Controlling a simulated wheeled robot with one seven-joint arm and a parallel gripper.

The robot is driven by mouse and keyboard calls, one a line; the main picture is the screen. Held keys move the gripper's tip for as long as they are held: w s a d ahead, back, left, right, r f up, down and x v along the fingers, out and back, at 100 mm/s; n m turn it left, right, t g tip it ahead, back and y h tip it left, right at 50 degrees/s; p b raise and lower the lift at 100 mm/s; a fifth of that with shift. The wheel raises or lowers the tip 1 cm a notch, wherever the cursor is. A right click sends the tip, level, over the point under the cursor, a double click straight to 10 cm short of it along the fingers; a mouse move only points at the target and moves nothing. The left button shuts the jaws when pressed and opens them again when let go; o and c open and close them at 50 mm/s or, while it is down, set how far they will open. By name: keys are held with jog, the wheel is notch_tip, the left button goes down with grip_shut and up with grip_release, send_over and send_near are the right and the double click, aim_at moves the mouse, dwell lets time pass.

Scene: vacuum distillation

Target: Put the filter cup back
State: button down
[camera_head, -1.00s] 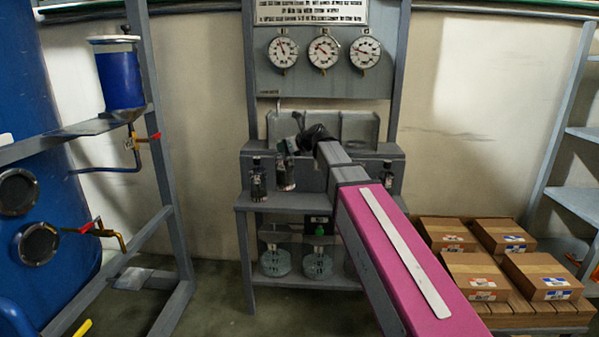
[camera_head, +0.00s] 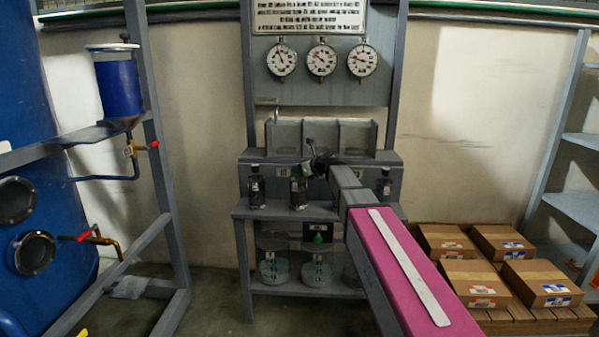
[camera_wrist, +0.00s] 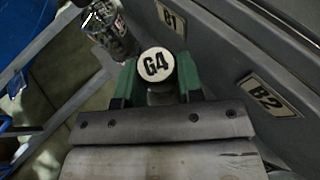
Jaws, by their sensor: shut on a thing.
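The filter cup, a dark cylinder with a round white lid marked G4 (camera_wrist: 155,65), is held between the green fingers of my gripper (camera_wrist: 157,88). In the head view the held cup (camera_head: 298,192) is upright at the middle of the grey bench (camera_head: 235,211), in front of its raised back panel. My gripper (camera_head: 307,170) shows there only as a small dark shape above it. I cannot tell whether the cup's base touches the bench top. Plates marked B1 (camera_wrist: 170,15) and B2 (camera_wrist: 266,97) are on the panel beside the cup.
A dark bottle-like cup (camera_head: 256,190) stands on the bench at left; another (camera_head: 384,187) stands at right. Glass vessels (camera_head: 273,270) sit on the lower shelf. A grey frame with a blue funnel (camera_head: 119,88) is at left. Boxes (camera_head: 470,282) are at right.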

jog(key=shift+f, duration=0.3)
jog(key=c, duration=0.8)
grip_release()
jog(key=shift+o, duration=0.2)
